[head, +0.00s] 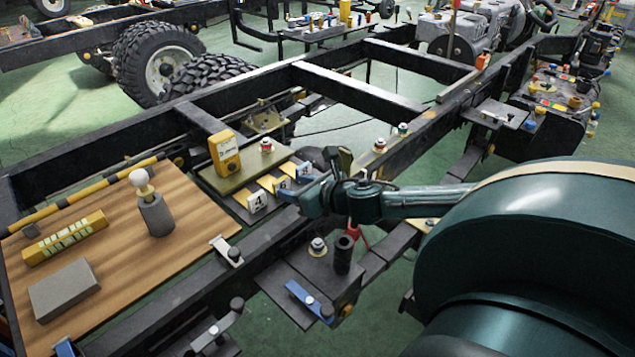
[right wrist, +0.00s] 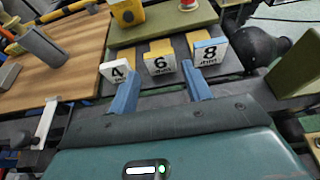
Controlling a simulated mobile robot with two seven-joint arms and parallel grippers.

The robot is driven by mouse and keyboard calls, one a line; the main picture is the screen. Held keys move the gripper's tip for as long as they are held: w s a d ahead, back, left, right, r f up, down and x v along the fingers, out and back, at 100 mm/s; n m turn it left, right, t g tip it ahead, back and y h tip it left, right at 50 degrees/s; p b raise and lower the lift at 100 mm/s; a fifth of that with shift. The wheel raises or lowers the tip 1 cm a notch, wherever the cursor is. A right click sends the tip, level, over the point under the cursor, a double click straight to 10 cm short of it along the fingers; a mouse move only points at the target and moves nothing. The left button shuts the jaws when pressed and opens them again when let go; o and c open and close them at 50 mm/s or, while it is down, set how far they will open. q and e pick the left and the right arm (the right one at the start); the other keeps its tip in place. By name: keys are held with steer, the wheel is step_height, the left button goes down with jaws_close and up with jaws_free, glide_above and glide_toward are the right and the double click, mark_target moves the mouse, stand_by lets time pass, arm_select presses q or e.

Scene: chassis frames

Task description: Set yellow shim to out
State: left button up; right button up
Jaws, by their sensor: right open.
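Three shim blocks with white end faces marked 4 (right wrist: 119,71), 6 (right wrist: 161,64) and 8 (right wrist: 208,50) lie side by side on a dark grey holder (head: 235,207). Yellow shows on top behind the faces; the 8 face has a blue upper edge. I cannot tell which one is the yellow shim. My right gripper (right wrist: 160,72) is open and empty, its blue fingers pointing at the row. The 6 block lies between and just beyond the fingertips; contact is unclear. In the head view my right gripper (head: 297,192) partly hides the 6 and 8 blocks. My left gripper is not in view.
A yellow box (head: 224,153) and a red-and-white knob (head: 266,147) stand on a green plate behind the shims. A wooden board (head: 120,255) at left carries a grey cylinder (head: 156,215) and a grey block (head: 63,289). Dark chassis rails (head: 190,305) surround the row.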

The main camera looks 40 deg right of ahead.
arm_select(q)
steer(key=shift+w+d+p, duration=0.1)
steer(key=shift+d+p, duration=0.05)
steer(key=shift+p, duration=0.3)
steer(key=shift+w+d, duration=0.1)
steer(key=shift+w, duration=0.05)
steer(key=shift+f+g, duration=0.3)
arm_select(e)
steer(key=v, duration=0.7)
steer(key=shift+s, duration=0.2)
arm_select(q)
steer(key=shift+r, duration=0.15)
